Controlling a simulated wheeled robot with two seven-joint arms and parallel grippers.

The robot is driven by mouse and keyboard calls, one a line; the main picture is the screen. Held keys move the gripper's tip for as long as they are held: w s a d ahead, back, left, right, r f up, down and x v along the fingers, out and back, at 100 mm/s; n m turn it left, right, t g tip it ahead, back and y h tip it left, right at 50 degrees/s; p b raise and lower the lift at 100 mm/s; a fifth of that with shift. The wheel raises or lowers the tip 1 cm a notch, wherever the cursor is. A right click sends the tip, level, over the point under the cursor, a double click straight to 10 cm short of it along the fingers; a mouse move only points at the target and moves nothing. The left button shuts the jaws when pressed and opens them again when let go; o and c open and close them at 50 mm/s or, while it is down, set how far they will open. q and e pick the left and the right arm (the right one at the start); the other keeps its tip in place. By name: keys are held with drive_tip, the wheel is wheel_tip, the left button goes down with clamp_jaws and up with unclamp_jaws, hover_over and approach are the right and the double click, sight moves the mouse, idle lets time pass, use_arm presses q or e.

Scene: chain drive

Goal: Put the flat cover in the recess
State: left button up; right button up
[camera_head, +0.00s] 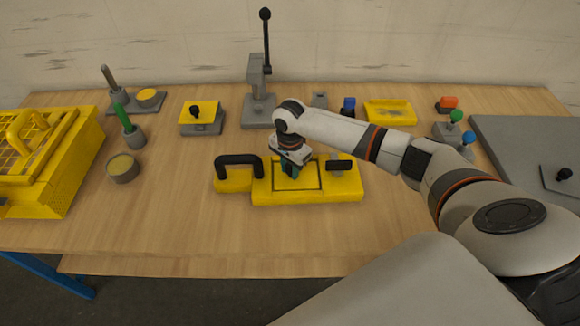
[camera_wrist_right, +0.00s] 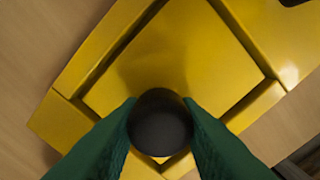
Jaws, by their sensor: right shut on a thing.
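The yellow block with the recess (camera_head: 345,187) lies at the middle front of the table, and its raised rim shows in the right wrist view (camera_wrist_right: 257,103). A flat yellow cover (camera_head: 309,180) shows inside the dark outline of the recess and fills most of the right wrist view (camera_wrist_right: 185,60). My right gripper (camera_head: 288,178) points down over it. In the wrist view its green fingers (camera_wrist_right: 160,125) are shut on the cover's round black knob (camera_wrist_right: 160,118). The cover looks lined up with the rim; I cannot tell whether it sits fully down. My left gripper is out of view.
A black handle (camera_head: 239,160) rises left of the recess. Behind stand a lever press (camera_head: 259,105), a knobbed yellow plate on a grey base (camera_head: 199,112) and a yellow tray (camera_head: 390,112). A yellow crate (camera_head: 35,185) stands far left. The table's front strip is clear.

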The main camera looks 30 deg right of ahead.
sight(290, 166)
drive_tip(key=o, duration=1.1)
drive_tip(key=shift+f, duration=0.1)
drive_tip(key=shift+c, duration=0.2)
wheel_tip(290, 166, up, 12)
drive_tip(key=shift+r, duration=0.2)
